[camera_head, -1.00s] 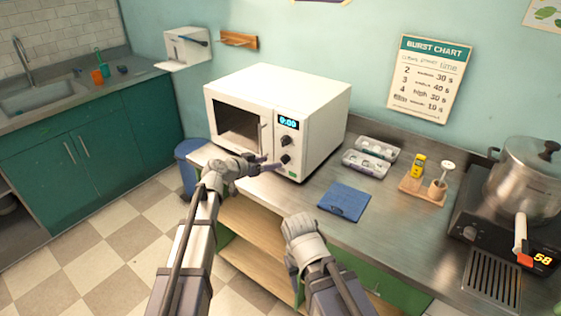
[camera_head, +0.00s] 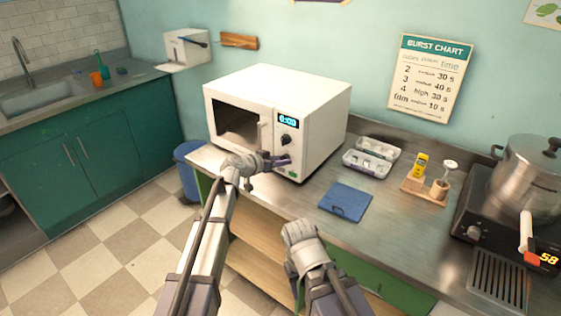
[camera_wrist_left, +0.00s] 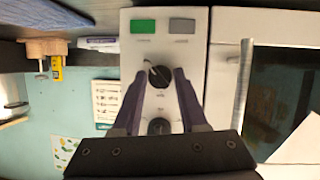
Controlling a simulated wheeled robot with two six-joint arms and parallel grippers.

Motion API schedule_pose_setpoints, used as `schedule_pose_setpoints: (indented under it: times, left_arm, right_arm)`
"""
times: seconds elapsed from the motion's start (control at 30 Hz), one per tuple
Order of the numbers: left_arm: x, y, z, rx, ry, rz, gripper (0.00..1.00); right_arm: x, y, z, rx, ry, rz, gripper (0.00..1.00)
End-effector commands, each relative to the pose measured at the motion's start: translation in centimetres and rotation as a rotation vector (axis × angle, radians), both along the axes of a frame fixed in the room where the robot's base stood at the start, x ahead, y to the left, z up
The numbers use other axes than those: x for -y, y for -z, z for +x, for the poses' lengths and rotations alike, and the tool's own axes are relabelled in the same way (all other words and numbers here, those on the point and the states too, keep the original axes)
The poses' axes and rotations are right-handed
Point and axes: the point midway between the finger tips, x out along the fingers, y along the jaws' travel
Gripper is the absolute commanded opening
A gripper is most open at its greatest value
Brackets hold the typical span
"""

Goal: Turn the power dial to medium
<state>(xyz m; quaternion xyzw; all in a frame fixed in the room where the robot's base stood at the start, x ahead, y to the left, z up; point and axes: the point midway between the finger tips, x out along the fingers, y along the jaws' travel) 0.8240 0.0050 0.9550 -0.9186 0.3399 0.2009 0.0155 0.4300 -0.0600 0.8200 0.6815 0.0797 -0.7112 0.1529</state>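The white microwave (camera_head: 318,125) stands on the counter with two dark dials below its lit display (camera_head: 288,120). The upper dial (camera_head: 287,140) shows clear in the head view; the lower one is largely covered by my left gripper (camera_head: 282,162). In the left wrist view, which looks upside down, the lower dial (camera_wrist_left: 159,75) sits between the two open fingers, with a small gap on each side. The upper dial (camera_wrist_left: 159,127) is closer to the gripper's base. I cannot read which dial is power. My right gripper (camera_head: 297,232) hangs before the counter's front edge, its fingers unclear.
The microwave's door handle (camera_wrist_left: 243,95) is beside my left gripper. A blue cloth (camera_head: 345,201), a clear egg-style tray (camera_head: 372,157), a wooden holder (camera_head: 425,190) and a pot (camera_head: 527,178) on a cooker stand to the right. A burst chart (camera_head: 431,78) hangs on the wall.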

Motion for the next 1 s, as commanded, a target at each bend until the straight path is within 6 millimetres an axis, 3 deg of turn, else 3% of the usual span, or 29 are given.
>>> schedule_pose_setpoints:
  times: [0.03, 0.37, 0.73, 1.0]
  left_arm:
    - [-0.02, 0.01, 0.0, 0.0, 0.0, 0.0, 0.36]
    - [0.0, 0.01, -0.02, 0.0, 0.0, 0.0, 0.0]
    - [-0.02, 0.11, 0.02, -0.015, 0.001, -0.019, 0.0]
    - [-0.19, 0.39, 0.2, -0.104, 0.0, -0.143, 0.0]
  right_arm:
    - [0.0, 0.0, 0.0, 0.0, 0.0, 0.0, 0.5]
    - [0.0, 0.0, 0.0, 0.0, 0.0, 0.0, 0.5]
    - [0.0, 0.15, 0.0, 0.0, 0.0, 0.0, 0.5]
    - [0.0, 0.89, 0.0, 0.0, 0.0, 0.0, 0.5]
